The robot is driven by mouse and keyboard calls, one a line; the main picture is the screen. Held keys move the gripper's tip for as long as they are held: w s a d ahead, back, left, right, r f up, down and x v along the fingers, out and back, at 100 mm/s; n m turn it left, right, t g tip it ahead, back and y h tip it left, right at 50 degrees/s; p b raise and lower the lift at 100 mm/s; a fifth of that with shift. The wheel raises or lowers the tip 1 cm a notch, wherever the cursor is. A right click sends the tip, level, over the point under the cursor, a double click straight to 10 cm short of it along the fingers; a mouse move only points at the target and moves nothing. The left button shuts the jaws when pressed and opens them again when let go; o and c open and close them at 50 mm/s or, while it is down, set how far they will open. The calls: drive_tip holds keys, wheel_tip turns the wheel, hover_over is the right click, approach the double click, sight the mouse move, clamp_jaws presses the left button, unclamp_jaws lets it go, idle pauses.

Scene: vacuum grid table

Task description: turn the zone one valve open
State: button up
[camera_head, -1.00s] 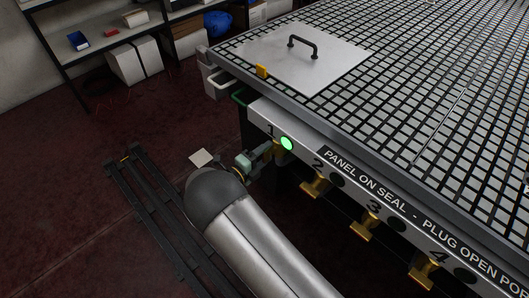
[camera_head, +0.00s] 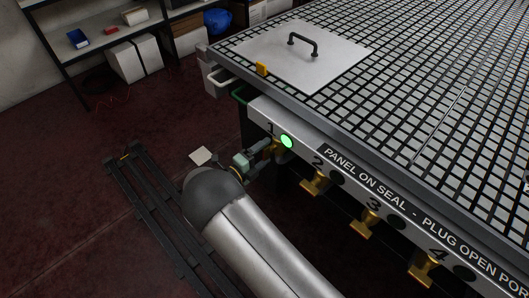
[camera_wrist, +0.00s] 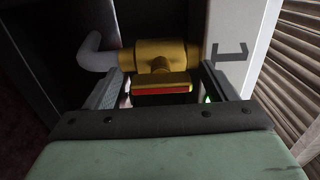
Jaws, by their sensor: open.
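The zone one valve (camera_head: 277,148) is brass and sits under the number 1 on the table's front panel, mostly hidden by my gripper (camera_head: 262,148) in the head view. In the wrist view, the yellow valve body (camera_wrist: 150,52) lies across the picture, with a grey bent pipe (camera_wrist: 95,56) on its left. Its handle (camera_wrist: 162,87), with a red stripe, lies across the picture too, roughly in line with the body. My gripper (camera_wrist: 160,88) is open, with one finger on each side of the handle. Contact cannot be told.
A green lamp (camera_head: 286,141) is lit beside the 1. Valves two (camera_head: 315,183), three (camera_head: 364,222) and four (camera_head: 424,270) run along the panel to the right. A plate with a black handle (camera_head: 290,62) lies on the grid table (camera_head: 440,80). Dark rails (camera_head: 150,210) lie on the floor at left.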

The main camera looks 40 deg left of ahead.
drive_tip(key=s+a, duration=0.3)
drive_tip(key=s, duration=1.3)
drive_tip(key=shift+s, duration=0.2)
